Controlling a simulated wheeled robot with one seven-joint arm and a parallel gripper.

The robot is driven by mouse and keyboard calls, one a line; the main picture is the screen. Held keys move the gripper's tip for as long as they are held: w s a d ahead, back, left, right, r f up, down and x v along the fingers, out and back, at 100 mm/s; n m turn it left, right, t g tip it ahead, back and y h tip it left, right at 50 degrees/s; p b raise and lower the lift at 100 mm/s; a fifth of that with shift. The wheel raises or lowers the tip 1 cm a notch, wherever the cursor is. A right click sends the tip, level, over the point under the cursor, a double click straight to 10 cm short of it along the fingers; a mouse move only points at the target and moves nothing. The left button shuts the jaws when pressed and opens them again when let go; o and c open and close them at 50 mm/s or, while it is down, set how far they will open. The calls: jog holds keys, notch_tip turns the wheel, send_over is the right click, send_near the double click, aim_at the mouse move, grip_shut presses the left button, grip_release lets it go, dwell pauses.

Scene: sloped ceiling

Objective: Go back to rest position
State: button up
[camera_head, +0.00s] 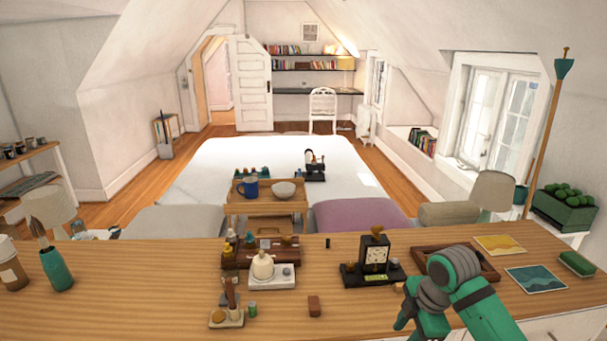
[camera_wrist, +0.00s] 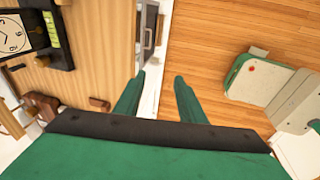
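My gripper (camera_wrist: 160,82) shows in the wrist view as two green fingers with a clear gap between them and nothing held. It points down past the front edge of the wooden counter (camera_head: 150,290), toward the wooden floor (camera_wrist: 220,30). In the head view my green and grey arm is at the lower right, over the counter's front edge. The fingertips there are small and partly cut off by the bottom of the picture.
A black clock (camera_head: 375,255) stands left of my arm; it also shows in the wrist view (camera_wrist: 18,38). A wooden tray (camera_head: 425,255) lies behind the arm. Two colored cards (camera_head: 535,279) lie to its right. The counter's front left is largely bare.

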jog(key=w+a+f+m+t+y, duration=0.1)
jog(key=w+a+m+t+y, duration=0.1)
jog(key=a, duration=0.8)
jog(key=w+a+f+m+t+y, duration=0.1)
jog(key=w+a+m+t+y, duration=0.1)
jog(key=a, duration=0.9)
jog(key=w+a+f+m+t+y, duration=0.1)
jog(key=w+a+m+t+y, duration=0.2)
jog(key=a, duration=0.8)
jog(key=shift+w+f+t, duration=0.1)
jog(key=shift+w+t, duration=0.5)
jog(key=shift+t, duration=0.5)
jog(key=s+f+m+t+h, duration=0.2)
jog(key=s+f+m+h, duration=0.2)
jog(key=s+f+m, duration=0.55)
jog(key=s+f+m+t+h, duration=0.2)
jog(key=s+f+m+h, duration=0.15)
jog(key=s, duration=1.15)
jog(key=s+d+r, duration=0.2)
jog(key=s+d, duration=0.2)
jog(key=s, duration=0.7)
jog(key=s+d+r+n+h, duration=0.1)
jog(key=s+d, duration=0.3)
jog(key=s, duration=0.7)
jog(key=shift+s+r, duration=0.15)
jog(key=shift+r, duration=0.55)
